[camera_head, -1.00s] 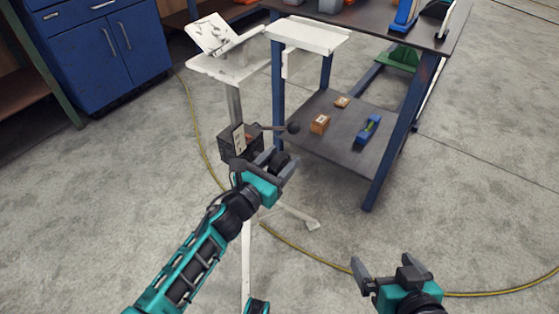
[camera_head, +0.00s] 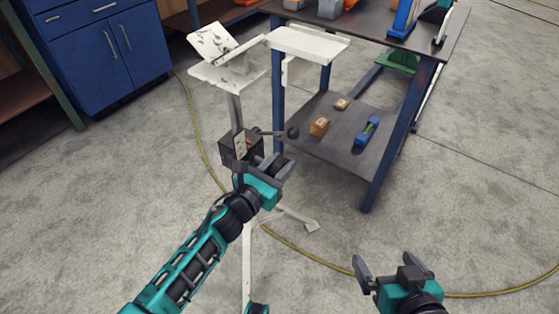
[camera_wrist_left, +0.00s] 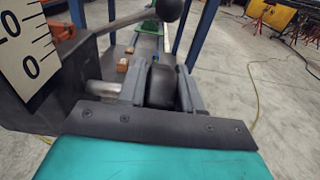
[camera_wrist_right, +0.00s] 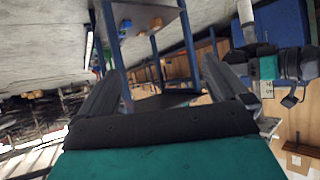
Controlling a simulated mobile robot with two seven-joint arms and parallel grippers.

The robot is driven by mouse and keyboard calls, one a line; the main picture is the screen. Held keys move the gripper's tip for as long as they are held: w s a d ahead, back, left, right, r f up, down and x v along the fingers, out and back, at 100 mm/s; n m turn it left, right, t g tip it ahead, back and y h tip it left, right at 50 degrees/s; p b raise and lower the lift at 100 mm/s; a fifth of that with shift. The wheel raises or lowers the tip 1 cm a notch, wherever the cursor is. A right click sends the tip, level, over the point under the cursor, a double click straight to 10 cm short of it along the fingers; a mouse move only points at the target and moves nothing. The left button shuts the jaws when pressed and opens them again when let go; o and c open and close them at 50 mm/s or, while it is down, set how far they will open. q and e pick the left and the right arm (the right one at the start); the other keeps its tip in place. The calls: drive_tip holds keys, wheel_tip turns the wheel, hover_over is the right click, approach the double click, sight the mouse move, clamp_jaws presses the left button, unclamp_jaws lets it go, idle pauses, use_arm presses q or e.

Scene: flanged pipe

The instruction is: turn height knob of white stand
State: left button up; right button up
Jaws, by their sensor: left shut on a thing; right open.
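The white stand has a flat top (camera_head: 222,75), a post (camera_head: 235,110) and splayed legs (camera_head: 247,268). A dark height box (camera_head: 228,150) with a printed scale sits on the post; the scale (camera_wrist_left: 25,45) shows large in the left wrist view. My left gripper (camera_head: 279,170) is at the right side of this box. In the left wrist view it is shut on the black height knob (camera_wrist_left: 162,83), on a short metal shaft (camera_wrist_left: 102,93). The fingers partly hide the knob. My right gripper (camera_head: 394,268) is open and empty, away from the stand at lower right.
A lever with a black ball (camera_head: 293,132) sticks out just above my left gripper. A blue-legged table (camera_head: 376,160) stands close on the right, with small boxes (camera_head: 320,127) on its lower shelf. A yellow cable (camera_head: 305,257) crosses the open floor.

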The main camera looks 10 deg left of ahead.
use_arm(q)
drive_tip(key=shift+r+g+p, duration=0.3)
drive_tip(key=shift+r+p, duration=0.05)
drive_tip(key=shift+p, duration=0.35)
drive_tip(key=shift+r+g+y+p, duration=0.1)
drive_tip(key=shift+g+y+p, duration=0.2)
drive_tip(key=shift+p, duration=0.5)
drive_tip(key=g+p, duration=0.1)
drive_tip(key=p, duration=0.3)
drive_tip(key=g+p, duration=0.1)
drive_tip(key=p, duration=0.2)
drive_tip(key=shift+w+y+p, duration=0.25)
drive_tip(key=shift+y+p, duration=0.1)
drive_tip(key=shift+y, duration=0.05)
drive_tip(key=shift+g+p, duration=0.4)
drive_tip(key=shift+p, duration=0.35)
drive_tip(key=g+p, duration=0.1)
drive_tip(key=p, duration=0.3)
drive_tip(key=shift+w+f+y, duration=0.1)
drive_tip(key=shift+f+y, duration=0.25)
drive_tip(key=shift+y, duration=0.05)
drive_tip(key=shift+f+g+p, duration=0.3)
drive_tip(key=shift+g+p, duration=0.3)
drive_tip(key=shift+p, duration=0.15)
use_arm(e)
drive_tip(key=s+d+r+h, duration=0.1)
drive_tip(key=d+r, duration=0.3)
drive_tip(key=r, duration=0.8)
drive_tip(key=shift+s, duration=0.65)
drive_tip(key=shift+r, duration=0.1)
